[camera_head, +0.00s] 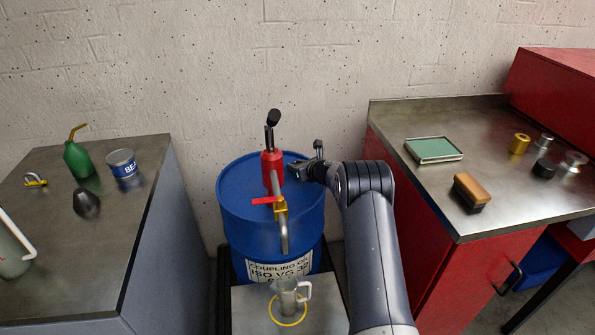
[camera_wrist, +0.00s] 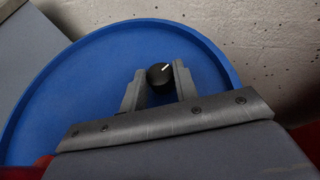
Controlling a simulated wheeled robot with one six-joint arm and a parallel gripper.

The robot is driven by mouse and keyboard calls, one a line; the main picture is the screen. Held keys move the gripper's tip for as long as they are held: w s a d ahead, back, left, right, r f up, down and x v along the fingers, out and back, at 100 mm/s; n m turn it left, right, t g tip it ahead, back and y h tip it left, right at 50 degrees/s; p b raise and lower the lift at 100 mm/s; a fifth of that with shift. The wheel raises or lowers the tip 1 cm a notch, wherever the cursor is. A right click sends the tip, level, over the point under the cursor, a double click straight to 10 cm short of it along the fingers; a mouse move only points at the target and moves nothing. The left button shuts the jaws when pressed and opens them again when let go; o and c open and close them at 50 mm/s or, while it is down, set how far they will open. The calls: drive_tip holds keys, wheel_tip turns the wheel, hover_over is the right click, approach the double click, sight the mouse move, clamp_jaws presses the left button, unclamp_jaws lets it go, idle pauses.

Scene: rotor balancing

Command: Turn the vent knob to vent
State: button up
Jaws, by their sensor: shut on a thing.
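The vent knob (camera_wrist: 160,75) is a small black round knob with a white pointer line, on top of the blue drum (camera_wrist: 75,85). In the wrist view the line points to the upper right. My gripper (camera_wrist: 159,84) has its two grey fingers on either side of the knob, shut on it. In the head view my gripper (camera_head: 297,168) reaches the drum top from the right, and the knob is too small or hidden to make out. Any markings around the knob cannot be seen.
A red hand pump (camera_head: 271,168) with a yellow valve (camera_head: 280,206) and red lever stands on the drum, left of my gripper. A clear jug (camera_head: 287,298) stands below the spout. Benches flank the drum, the left one (camera_head: 140,215) and the right one (camera_head: 400,120).

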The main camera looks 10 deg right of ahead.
drive_tip(key=b, duration=0.1)
drive_tip(key=m+h+b, duration=0.1)
drive_tip(key=b, duration=0.1)
drive_tip(key=shift+a+f+t, duration=0.2)
drive_tip(key=shift+f+t, duration=0.1)
drive_tip(key=m+h+b, duration=0.1)
drive_tip(key=b, duration=0.1)
drive_tip(key=m+h+b, duration=0.1)
drive_tip(key=h+b, duration=0.1)
drive_tip(key=b, duration=0.1)
drive_tip(key=shift+a+r+m+t+b, duration=0.15)
drive_tip(key=shift+m+t+b, duration=0.15)
drive_tip(key=shift+b, duration=0.05)
drive_tip(key=m+h+b, duration=0.2)
drive_tip(key=b, duration=0.1)
drive_tip(key=shift+a+r, duration=0.1)
drive_tip(key=shift+r, duration=0.1)
drive_tip(key=shift+r+m+h, duration=0.15)
drive_tip(key=shift+m+h, duration=0.15)
drive_tip(key=shift+h, duration=0.3)
drive_tip(key=o, duration=1)
drive_tip(key=shift+b, duration=0.3)
drive_tip(key=shift+c, duration=0.2)
drive_tip(key=shift+s, duration=0.1)
wheel_tip(320, 180, up, 10)
drive_tip(key=p, duration=0.9)
